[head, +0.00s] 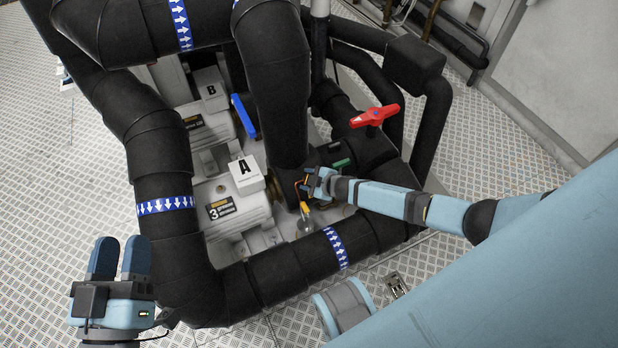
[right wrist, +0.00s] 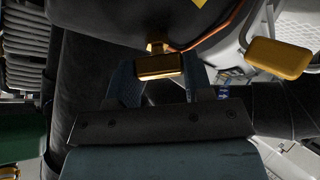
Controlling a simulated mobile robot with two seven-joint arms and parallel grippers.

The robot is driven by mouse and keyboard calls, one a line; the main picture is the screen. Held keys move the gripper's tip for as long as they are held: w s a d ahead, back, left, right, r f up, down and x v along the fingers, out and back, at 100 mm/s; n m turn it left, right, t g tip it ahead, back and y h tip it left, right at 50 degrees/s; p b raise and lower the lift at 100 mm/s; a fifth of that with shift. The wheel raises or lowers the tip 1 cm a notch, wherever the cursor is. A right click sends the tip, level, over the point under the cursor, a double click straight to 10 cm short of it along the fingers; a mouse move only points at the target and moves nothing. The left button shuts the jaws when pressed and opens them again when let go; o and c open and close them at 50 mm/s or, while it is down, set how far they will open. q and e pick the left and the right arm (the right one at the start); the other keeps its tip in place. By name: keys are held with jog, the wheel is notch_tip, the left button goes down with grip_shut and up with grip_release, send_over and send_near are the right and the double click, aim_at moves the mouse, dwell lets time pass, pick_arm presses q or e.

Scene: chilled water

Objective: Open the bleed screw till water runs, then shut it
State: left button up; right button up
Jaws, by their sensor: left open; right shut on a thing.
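My right gripper (head: 309,184) reaches in from the right to the black-clad pump body, beside a thin copper tube. In the right wrist view its two blue fingers (right wrist: 160,78) are closed on a small brass piece (right wrist: 160,65) under the black body, which looks like the bleed screw. In the head view the gripper hides this piece. No running water can be made out. A yellow-topped part (head: 304,208) with a clear vessel-like shape under it stands just below the gripper. My left gripper (head: 118,258) is open and empty at lower left, over the floor.
Thick black pipes with blue arrow bands (head: 165,205) surround the pumps. A red handle (head: 375,116) and a blue lever (head: 245,116) stand close by. Another brass piece (right wrist: 280,58) is right of the fingers. Plated floor (head: 60,190) is free at left.

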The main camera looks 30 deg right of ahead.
dwell(0.3)
jog(key=o, duration=0.9)
jog(key=shift+w, duration=0.1)
jog(key=shift+s+d+r, duration=0.1)
jog(key=shift+s+r, duration=0.1)
jog(key=shift+s, duration=0.15)
pick_arm(q)
jog(key=a+f+g+y+p, duration=0.3)
jog(key=f+g+p, duration=0.1)
jog(key=f, duration=0.5)
jog(key=shift+s+a+f+g+y+p, duration=0.25)
jog(key=shift+s+a+g+y+p, duration=0.15)
jog(key=shift+p, duration=0.25)
pick_arm(e)
jog(key=v, duration=1.3)
pick_arm(q)
jog(key=shift+s, duration=0.1)
pick_arm(e)
jog(key=shift+s+f, duration=0.1)
